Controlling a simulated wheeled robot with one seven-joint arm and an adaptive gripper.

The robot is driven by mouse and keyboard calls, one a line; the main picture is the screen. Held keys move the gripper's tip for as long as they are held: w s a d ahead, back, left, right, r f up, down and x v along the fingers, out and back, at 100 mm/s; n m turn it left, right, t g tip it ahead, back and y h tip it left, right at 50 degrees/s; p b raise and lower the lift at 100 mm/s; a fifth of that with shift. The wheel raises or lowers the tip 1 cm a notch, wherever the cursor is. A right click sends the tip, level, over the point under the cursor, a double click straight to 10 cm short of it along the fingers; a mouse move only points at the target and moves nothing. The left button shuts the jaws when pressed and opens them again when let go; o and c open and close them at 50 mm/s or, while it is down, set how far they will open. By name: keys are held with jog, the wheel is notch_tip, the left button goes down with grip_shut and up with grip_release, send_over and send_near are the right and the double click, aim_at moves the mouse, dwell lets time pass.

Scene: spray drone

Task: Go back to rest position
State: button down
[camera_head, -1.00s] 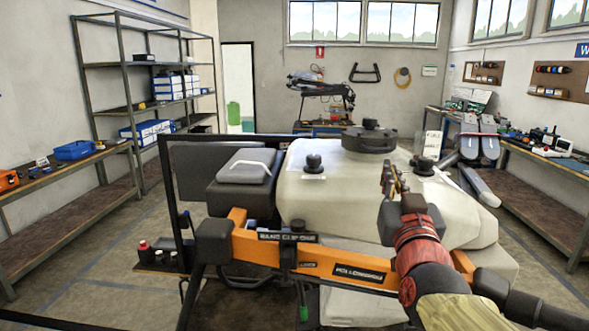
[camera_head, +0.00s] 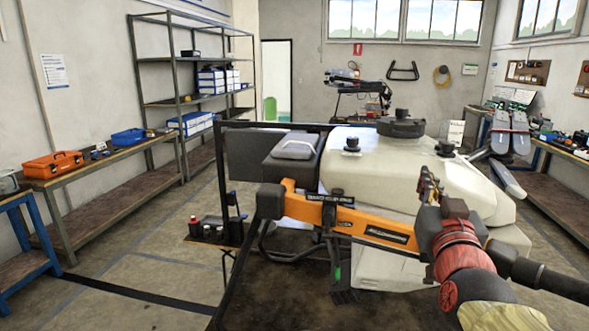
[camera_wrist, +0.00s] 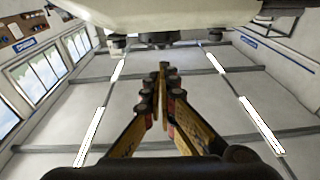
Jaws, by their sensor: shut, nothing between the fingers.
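The spray drone stands in front of me with its large white tank (camera_head: 400,175), orange frame arm (camera_head: 340,215) and dark box (camera_head: 288,158) on the left. My gripper (camera_head: 428,180) is raised in front of the tank's right part, fingers up; I cannot tell whether it touches the tank. In the wrist view my gripper (camera_wrist: 162,75) is shut, with its fingertips together and nothing between them. The pale tank underside (camera_wrist: 160,15) fills the top of that view, with the ceiling behind.
A left bench (camera_head: 110,160) holds an orange toolbox (camera_head: 53,164) and a blue bin (camera_head: 128,137). Metal shelves (camera_head: 195,60) stand behind it. A right bench (camera_head: 560,150) carries tools. Small bottles (camera_head: 207,230) sit on a ledge left of the drone. Floor (camera_head: 140,250) is clear at left.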

jog(key=s+a+f+n+g+y, duration=0.1)
jog(key=s+a+f+g+y, duration=0.2)
jog(key=f, duration=0.7)
jog(key=s+a+f+g, duration=0.2)
jog(key=s+f+g, duration=0.25)
jog(key=f, duration=0.65)
jog(key=s+a+f+g, duration=0.1)
jog(key=s+f+g, duration=0.2)
jog(key=s, duration=0.6)
jog(key=s+a+f+n+g, duration=0.1)
jog(key=s+f+g, duration=0.2)
jog(key=s+f, duration=0.3)
jog(key=s, duration=0.2)
jog(key=shift+s+f, duration=0.25)
jog(key=shift+s, duration=0.15)
jog(key=c, duration=2.6)
grip_release()
